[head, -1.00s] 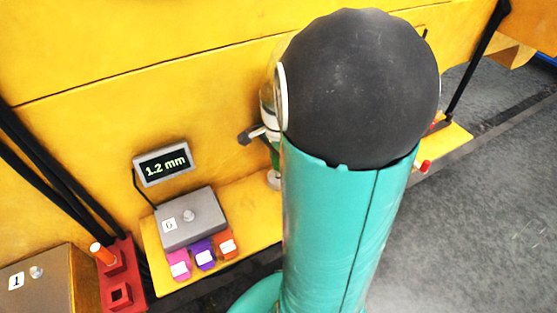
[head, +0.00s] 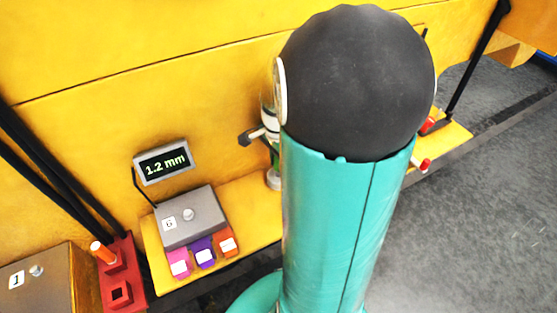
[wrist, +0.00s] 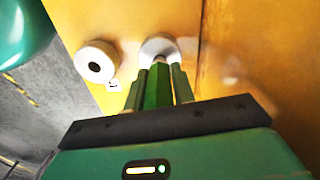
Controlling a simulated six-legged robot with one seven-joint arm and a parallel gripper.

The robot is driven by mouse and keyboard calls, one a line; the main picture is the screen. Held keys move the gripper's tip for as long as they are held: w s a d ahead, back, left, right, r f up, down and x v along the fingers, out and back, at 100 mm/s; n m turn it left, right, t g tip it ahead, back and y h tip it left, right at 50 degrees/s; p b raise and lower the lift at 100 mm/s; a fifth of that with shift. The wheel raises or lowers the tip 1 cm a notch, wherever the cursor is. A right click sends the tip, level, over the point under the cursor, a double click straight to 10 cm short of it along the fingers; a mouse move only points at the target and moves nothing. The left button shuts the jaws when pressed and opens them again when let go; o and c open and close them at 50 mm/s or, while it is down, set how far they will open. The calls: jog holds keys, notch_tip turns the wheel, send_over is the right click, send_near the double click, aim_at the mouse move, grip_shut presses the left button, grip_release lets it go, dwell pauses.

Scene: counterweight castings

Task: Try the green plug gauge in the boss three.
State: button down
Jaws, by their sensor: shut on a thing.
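In the wrist view my gripper (wrist: 158,75) is shut on the green plug gauge (wrist: 156,88), which stands between the two fingers and points away from me. Its far end is at a pale round boss (wrist: 153,47) on the yellow surface. The end overlaps the boss face, and I cannot tell whether it is inside the bore or only in front of it. The boss's number is not visible. In the head view my own arm hides the gripper and gauge.
A second pale boss (wrist: 82,52) with a dark open hole is to the left, with a small, unreadable label (wrist: 113,86). The head view shows a display (head: 163,163) reading 1.2 mm, a grey box (head: 187,218), and a red block (head: 124,272) holding an orange-topped piece.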

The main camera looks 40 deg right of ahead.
jog(key=shift+f, duration=0.3)
dwell(0.9)
jog(key=c, duration=1.1)
grip_release()
notch_tip(320, 180, up, 26)
